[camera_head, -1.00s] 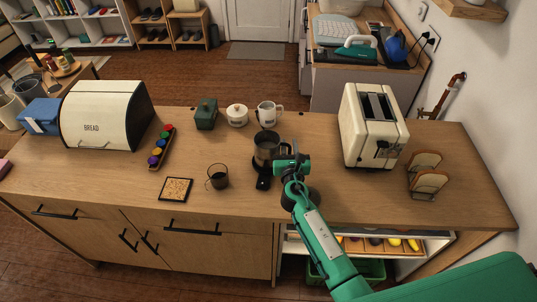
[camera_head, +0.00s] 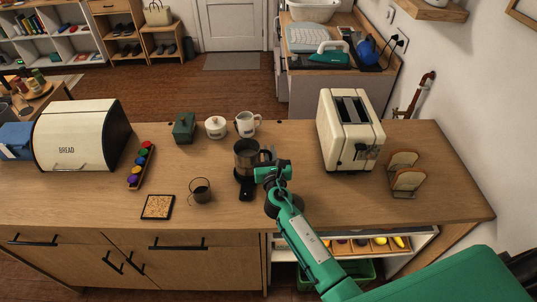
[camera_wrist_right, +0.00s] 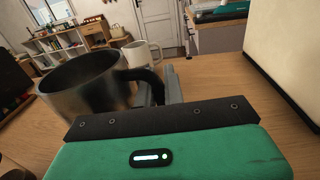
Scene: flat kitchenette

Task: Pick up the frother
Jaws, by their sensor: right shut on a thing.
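The frother (camera_head: 245,158) is a dark steel jug standing upright at the middle of the counter, with a black base part (camera_head: 246,192) in front of it. In the right wrist view the jug (camera_wrist_right: 85,90) fills the left side, with its black handle turned toward my gripper. My right gripper (camera_head: 267,161) is at the jug's right side, shut on the handle. The fingers (camera_wrist_right: 162,88) are partly hidden behind the wrist housing. I cannot tell whether the jug is clear of its base. My left gripper is not in view.
A glass cup (camera_head: 200,190) and a patterned coaster (camera_head: 157,207) lie to the left. A white mug (camera_head: 246,124), lidded white pot (camera_head: 215,127) and green canister (camera_head: 184,128) stand behind. A toaster (camera_head: 345,135) and toast rack (camera_head: 405,178) are right of my arm.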

